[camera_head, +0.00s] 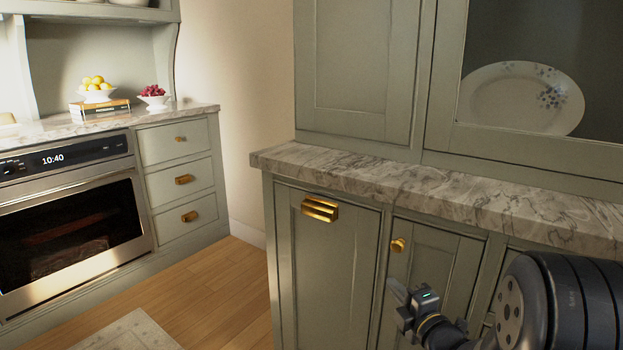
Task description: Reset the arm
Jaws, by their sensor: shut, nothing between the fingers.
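My arm (570,300) reaches in from the lower right, dark and folded. My gripper (397,291) shows small at its far end, a grey tip beside a block with a green light. The gripper is shut and empty. It appears in front of a green cabinet door (425,265), below a brass knob (398,245). Whether it touches the door I cannot tell. Part of the arm is cut off by the right and bottom edges.
A marble counter (420,190) runs above the cabinet, near the arm. A brass pull (320,208) sticks out on the left door. An oven (75,225) and drawers (178,145) stand at the left.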

